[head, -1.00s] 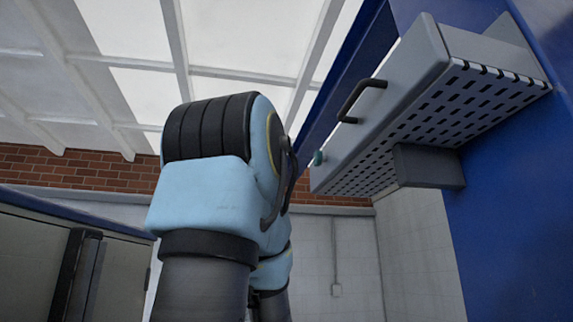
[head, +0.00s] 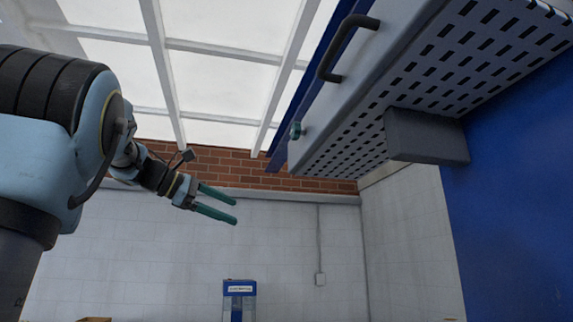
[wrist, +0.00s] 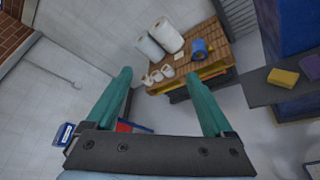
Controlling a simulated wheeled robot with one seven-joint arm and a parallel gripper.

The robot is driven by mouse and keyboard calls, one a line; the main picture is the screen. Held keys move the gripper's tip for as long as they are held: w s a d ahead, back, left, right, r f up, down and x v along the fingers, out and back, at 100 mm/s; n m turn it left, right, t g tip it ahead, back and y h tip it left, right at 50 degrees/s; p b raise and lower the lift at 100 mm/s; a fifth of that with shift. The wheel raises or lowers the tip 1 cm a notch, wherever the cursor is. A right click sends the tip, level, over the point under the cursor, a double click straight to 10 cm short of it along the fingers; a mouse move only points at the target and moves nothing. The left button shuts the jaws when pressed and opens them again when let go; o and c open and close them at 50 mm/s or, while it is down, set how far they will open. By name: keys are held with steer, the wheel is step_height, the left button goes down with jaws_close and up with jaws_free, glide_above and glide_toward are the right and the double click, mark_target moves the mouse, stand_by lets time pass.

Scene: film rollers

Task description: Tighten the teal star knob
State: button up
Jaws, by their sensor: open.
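The teal star knob (head: 295,130) sits on the front face of the grey perforated box (head: 345,120), near its lower far end, in the head view. The box is fixed to a blue panel, and a dark handle is on the same face. My gripper (head: 222,205) has teal fingers that are apart and empty. It is left of and lower than the knob in the picture, clear of it. In the wrist view my gripper (wrist: 165,95) shows both fingers spread with nothing between them; the knob is not in that view.
The dark handle (head: 345,45) juts from the box, and a dark grey block (head: 425,137) hangs under it. A blue panel (head: 515,190) fills the right. The wrist view shows a wooden pallet table (wrist: 195,55) with white rolls. Open air lies between my gripper and the box.

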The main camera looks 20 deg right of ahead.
mark_target(292, 131)
steer(key=s+r+m+g+h, duration=0.2)
steer(key=s+r, duration=0.3)
steer(key=r, duration=0.3)
steer(key=s+r+m+g+h, duration=0.1)
steer(key=s+r+m+g, duration=0.15)
steer(key=s+r, duration=0.45)
steer(key=shift+n+g, duration=0.25)
steer(key=d, duration=0.3)
steer(key=d+r+p, duration=0.1)
steer(key=d, duration=0.3)
steer(key=d+r+p, duration=0.1)
steer(key=d, duration=0.2)
steer(key=shift+d+r, duration=0.15)
steer(key=shift+d, duration=0.6)
jaws_close()
